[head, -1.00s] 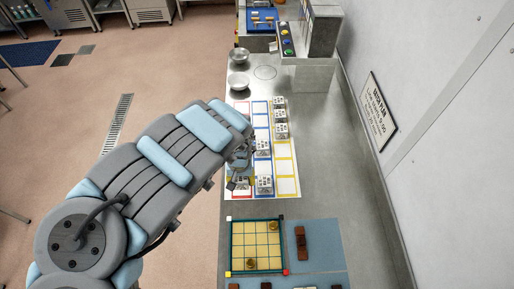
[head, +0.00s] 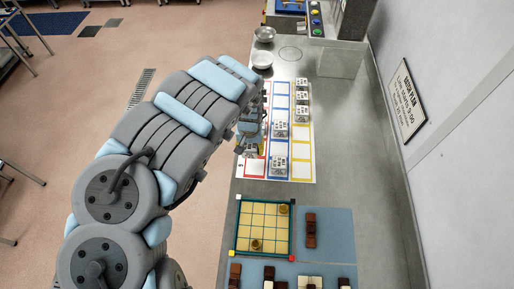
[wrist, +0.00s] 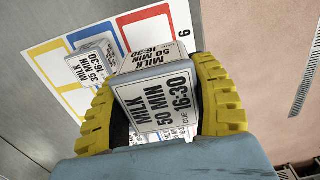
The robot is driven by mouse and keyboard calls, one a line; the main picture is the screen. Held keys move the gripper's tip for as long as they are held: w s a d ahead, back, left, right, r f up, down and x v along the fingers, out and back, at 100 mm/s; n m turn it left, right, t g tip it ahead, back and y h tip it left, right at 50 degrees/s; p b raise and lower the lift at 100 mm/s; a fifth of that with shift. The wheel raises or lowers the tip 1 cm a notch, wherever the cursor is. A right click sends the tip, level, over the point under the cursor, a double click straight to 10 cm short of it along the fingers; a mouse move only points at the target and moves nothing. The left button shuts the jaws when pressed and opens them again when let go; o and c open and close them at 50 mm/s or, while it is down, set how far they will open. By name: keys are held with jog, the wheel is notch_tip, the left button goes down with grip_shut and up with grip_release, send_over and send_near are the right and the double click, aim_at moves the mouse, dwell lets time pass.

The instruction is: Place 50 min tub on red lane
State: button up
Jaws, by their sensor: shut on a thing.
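My gripper (wrist: 160,105) has yellow fingers and is shut on a white tub (wrist: 152,108) labelled MILK 50 MIN 16:30 in the wrist view. A second 50 MIN label (wrist: 150,52) shows just behind; I cannot tell whether it is on the same tub. In the head view my gripper (head: 246,142) is at the left side of the lane mat, by the red lane (head: 254,168). My arm hides part of that lane. Whether the held tub touches the mat is not clear.
Two tubs stand on the blue lane, a nearer one (head: 280,166) and a farther one (head: 280,129). Several tubs (head: 302,97) stand along the yellow lane. A 35 MIN tub (wrist: 93,62) shows in the wrist view. Bowls (head: 262,60) lie beyond; a gridded board (head: 239,228) is nearer.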

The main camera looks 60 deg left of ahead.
jog(key=shift+w+a+f+b, duration=0.6)
jog(key=shift+f+b, duration=0.1)
jog(key=shift+b, duration=0.3)
jog(key=shift+w+a+b, duration=0.7)
jog(key=shift+a+b, duration=0.25)
jog(key=shift+b, duration=0.15)
jog(key=shift+w+f+b, duration=0.15)
jog(key=shift+f+b, duration=0.15)
jog(key=shift+b, duration=0.05)
jog(key=shift+w+a+f+b, duration=0.25)
jog(key=shift+a+f, duration=0.1)
jog(key=shift+f, duration=0.2)
jog(key=shift+w+a+f+b, duration=0.2)
jog(key=shift+a+f, duration=0.15)
jog(key=shift+f, duration=0.15)
jog(key=shift+w+a+f, duration=0.55)
jog(key=shift+f, duration=0.2)
jog(key=shift+w+a+f, duration=0.5)
jog(key=shift+f, duration=0.25)
jog(key=shift+f, duration=0.15)
